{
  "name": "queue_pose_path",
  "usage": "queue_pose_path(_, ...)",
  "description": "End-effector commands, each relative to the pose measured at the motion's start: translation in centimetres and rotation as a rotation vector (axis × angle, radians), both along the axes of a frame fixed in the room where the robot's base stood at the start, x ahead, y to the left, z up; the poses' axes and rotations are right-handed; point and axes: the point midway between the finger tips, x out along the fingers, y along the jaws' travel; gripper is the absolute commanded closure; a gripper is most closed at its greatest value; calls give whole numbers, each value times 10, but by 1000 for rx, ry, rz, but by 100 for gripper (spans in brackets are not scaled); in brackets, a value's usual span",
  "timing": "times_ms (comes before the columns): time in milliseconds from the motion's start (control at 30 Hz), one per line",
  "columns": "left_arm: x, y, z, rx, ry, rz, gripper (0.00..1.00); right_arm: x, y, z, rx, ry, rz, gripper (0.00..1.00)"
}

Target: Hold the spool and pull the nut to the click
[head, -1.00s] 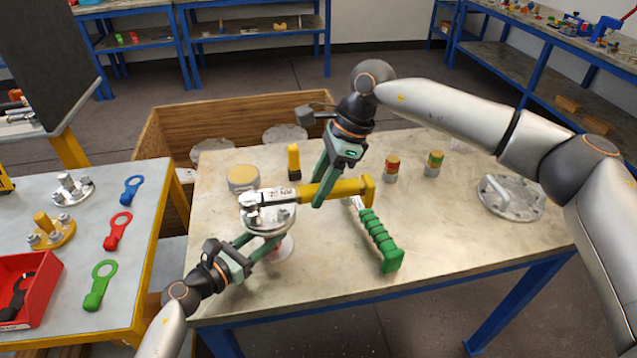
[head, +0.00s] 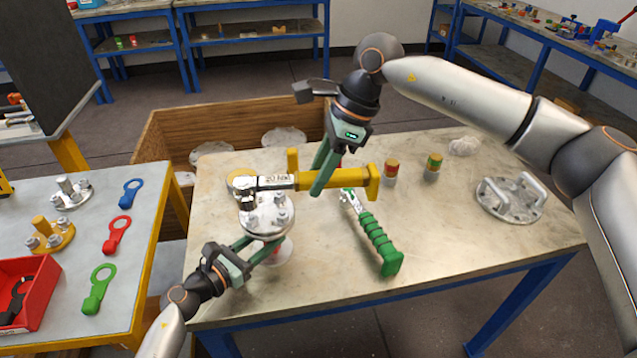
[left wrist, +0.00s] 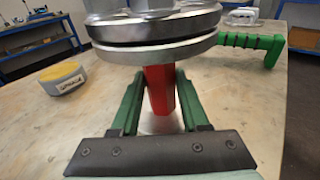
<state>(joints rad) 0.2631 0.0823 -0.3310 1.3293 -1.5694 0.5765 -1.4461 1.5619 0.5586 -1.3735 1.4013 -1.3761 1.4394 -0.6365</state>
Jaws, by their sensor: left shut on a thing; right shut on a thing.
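The spool stands on the stone-topped table, with a grey bolted flange (head: 267,217) on top and a red body (left wrist: 158,90) below it. My left gripper (head: 264,248) is shut around the red body, just under the flange, its green fingers on either side. My right gripper (head: 322,184) is shut on the yellow handle of a torque wrench (head: 345,181). The wrench lies level, its silver head above the far left of the flange. Several nuts (head: 281,199) show on the flange. The nut under the wrench head is hidden; I cannot tell whether the head sits on it.
A green-handled wrench (head: 377,242) lies right of the spool. A yellow-topped tin (left wrist: 60,78) stands behind left. Two banded cans (head: 390,172) (head: 433,168) and a handled flange cover (head: 510,200) stand to the right. A side table (head: 75,260) holds coloured tags. The front right tabletop is clear.

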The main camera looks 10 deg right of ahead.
Motion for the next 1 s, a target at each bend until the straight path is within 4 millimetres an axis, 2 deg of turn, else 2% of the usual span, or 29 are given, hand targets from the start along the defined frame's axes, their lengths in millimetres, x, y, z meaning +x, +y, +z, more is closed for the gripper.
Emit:
queue_pose_path(267,0,0,0,0,1,1,100,0,1,4,4,-3,0,100)
queue_pose_path(300,0,0,0,0,1,1,51,0,1,4,4,-3,0,100)
queue_pose_path(567,0,0,0,0,1,0,21,0,1,4,4,-3,0,100)
queue_pose_path(867,-1,1,0,0,0,1,20,0,0,4,4,-3,0,100)
queue_pose_path(1000,-8,11,0,2,1,2,20,0,0,4,4,-3,0,100)
